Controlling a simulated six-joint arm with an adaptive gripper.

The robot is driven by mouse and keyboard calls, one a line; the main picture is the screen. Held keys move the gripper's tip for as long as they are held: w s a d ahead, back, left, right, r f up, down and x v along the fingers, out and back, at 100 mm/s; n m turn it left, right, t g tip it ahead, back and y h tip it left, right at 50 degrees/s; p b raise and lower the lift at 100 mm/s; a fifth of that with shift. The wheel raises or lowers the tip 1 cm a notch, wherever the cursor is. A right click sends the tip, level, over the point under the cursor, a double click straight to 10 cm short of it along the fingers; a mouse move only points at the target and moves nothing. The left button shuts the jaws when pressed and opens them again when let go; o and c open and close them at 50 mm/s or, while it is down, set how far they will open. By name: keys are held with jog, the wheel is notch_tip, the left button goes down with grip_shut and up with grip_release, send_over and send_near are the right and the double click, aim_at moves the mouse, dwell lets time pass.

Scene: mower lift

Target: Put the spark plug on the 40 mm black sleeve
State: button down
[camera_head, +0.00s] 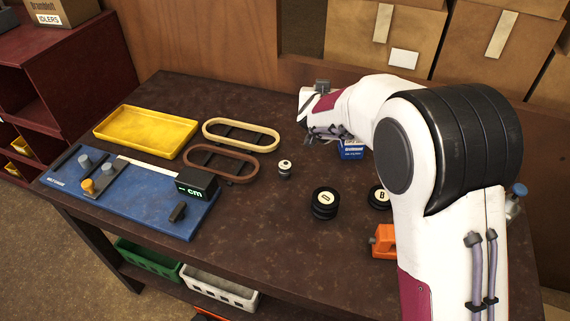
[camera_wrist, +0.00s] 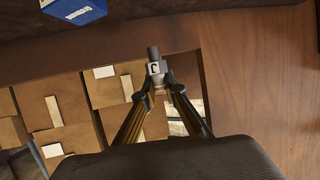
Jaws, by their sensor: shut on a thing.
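My gripper (camera_wrist: 160,92) is shut on a grey piece marked C (camera_wrist: 155,69), which has a dark round stub. In the head view the grey piece (camera_head: 322,86) is held above the back of the table. I cannot tell whether it is the spark plug. Two black round pieces stand on the table: one marked D (camera_head: 325,203), and one marked B (camera_head: 379,197), partly hidden by my arm. Which is the 40 mm sleeve is not readable. A small pale-topped metallic piece (camera_head: 285,168) stands left of them, apart from my gripper.
A blue gauge board (camera_head: 140,198) with a black display (camera_head: 197,184) lies at left. Behind it are a yellow tray (camera_head: 150,131) and two oval belts (camera_head: 240,133). A blue box (camera_head: 351,150) and an orange object (camera_head: 384,241) are near my arm. The front middle is clear.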

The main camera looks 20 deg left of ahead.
jog(key=shift+s+r+n+y, duration=0.2)
jog(key=shift+r+n+y, duration=0.2)
jog(key=shift+r+y, duration=0.1)
jog(key=s+a+f+n+g+y, duration=0.2)
jog(key=s+a+n+y, duration=0.1)
jog(key=s, duration=0.2)
jog(key=s+a+f+n+g+y, duration=0.1)
jog(key=s+a+n+y, duration=0.1)
jog(key=s, duration=0.4)
jog(key=shift+s+a+f+n+g+y, duration=0.15)
jog(key=shift+a+f+n+g+y, duration=0.25)
jog(key=shift+a, duration=0.1)
dwell(0.6)
jog(key=shift+f, duration=0.15)
send_over(285, 164)
jog(key=shift+f, duration=3)
jog(key=shift+f, duration=1.85)
